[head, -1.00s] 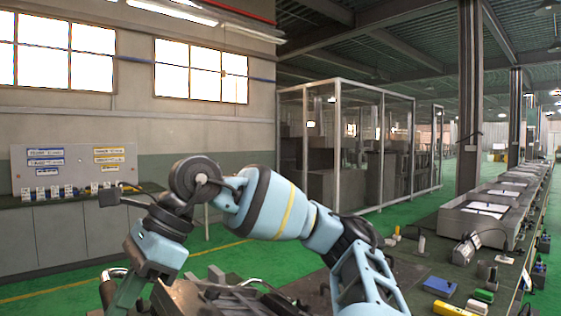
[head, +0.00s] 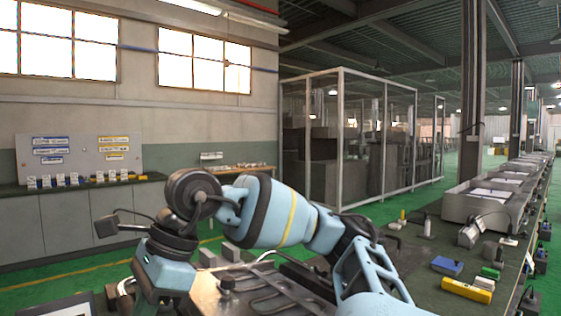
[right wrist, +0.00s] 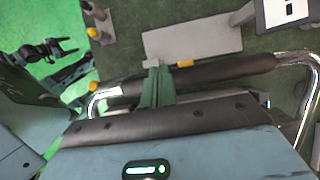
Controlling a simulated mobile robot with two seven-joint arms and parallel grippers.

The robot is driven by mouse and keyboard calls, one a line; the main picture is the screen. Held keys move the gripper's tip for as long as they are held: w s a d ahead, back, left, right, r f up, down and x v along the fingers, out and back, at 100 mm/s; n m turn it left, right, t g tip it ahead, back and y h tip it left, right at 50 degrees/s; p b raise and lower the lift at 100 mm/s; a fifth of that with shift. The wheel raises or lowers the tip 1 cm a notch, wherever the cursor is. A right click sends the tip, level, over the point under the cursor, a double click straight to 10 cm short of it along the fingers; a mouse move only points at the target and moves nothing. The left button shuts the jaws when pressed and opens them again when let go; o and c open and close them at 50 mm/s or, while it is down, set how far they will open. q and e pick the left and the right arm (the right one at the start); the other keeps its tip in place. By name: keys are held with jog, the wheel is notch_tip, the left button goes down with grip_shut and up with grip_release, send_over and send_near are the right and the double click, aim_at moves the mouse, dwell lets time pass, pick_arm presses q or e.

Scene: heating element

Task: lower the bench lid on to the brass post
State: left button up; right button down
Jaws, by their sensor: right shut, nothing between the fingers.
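In the head view, my right arm arches across the middle, and its wrist hangs over the left end of a brownish metal plate (head: 207,294). A dark knob (head: 227,284) and a dark looped element (head: 275,282) sit on the plate. My right gripper (right wrist: 156,70) shows in the right wrist view as narrow dark-green fingers, shut and empty, over a black-sleeved chrome bar. I cannot pick out the bench lid or the brass post with certainty. My left gripper is not in view.
A long bench on the right holds a blue box (head: 447,266), a yellow block (head: 467,290) and metal trays (head: 482,209). A glazed enclosure (head: 342,140) stands behind. In the right wrist view, a dark forked shape (right wrist: 50,52) is at the upper left over green floor.

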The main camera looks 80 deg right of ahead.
jog(key=shift+w+a+f, duration=0.1)
jog(key=shift+f, duration=0.3)
jog(key=shift+r, duration=0.1)
dwell(0.3)
notch_tip(320, 180, up, 5)
jog(key=p, duration=0.3)
jog(key=shift+w+a+r+p, duration=0.1)
jog(key=shift+w+r+p, duration=0.1)
jog(key=shift+r+p, duration=0.15)
notch_tip(320, 180, up, 8)
jog(key=p, duration=0.1)
jog(key=shift+a+r, duration=0.15)
